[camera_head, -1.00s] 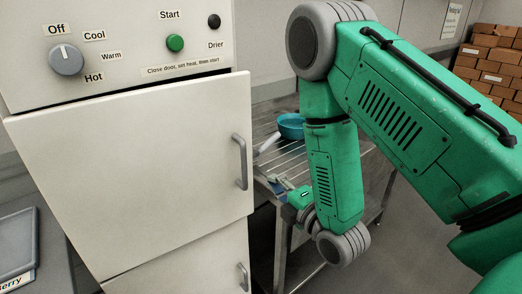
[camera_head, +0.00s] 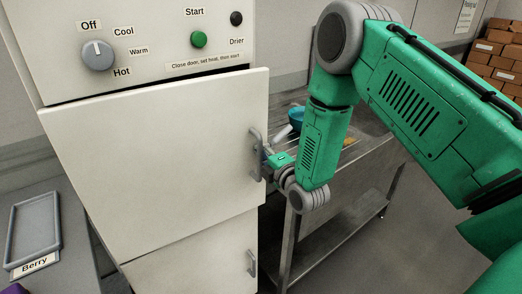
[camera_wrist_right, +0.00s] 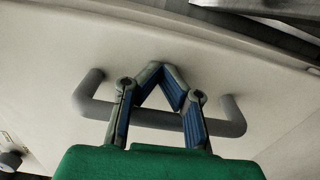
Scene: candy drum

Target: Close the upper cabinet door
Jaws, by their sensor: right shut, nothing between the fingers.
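The upper cabinet door (camera_head: 150,165) is a cream panel with a grey bar handle (camera_head: 255,155) at its right edge. It stands slightly ajar, with a dark gap along its top edge below the control panel. My right gripper (camera_head: 267,158) is at the handle, partly hidden by it. In the right wrist view, the right gripper (camera_wrist_right: 162,75) has its fingers bent together to a point, shut and empty. They overlap the handle (camera_wrist_right: 160,118) in front of the door (camera_wrist_right: 50,45); I cannot tell whether they touch it. My left gripper is out of view.
The control panel (camera_head: 150,40) has a dial (camera_head: 98,55) and a green button (camera_head: 198,40). A lower door (camera_head: 200,255) is below. A metal table (camera_head: 350,180) with a teal bowl (camera_head: 296,115) stands right. A grey tray (camera_head: 35,225) lies left.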

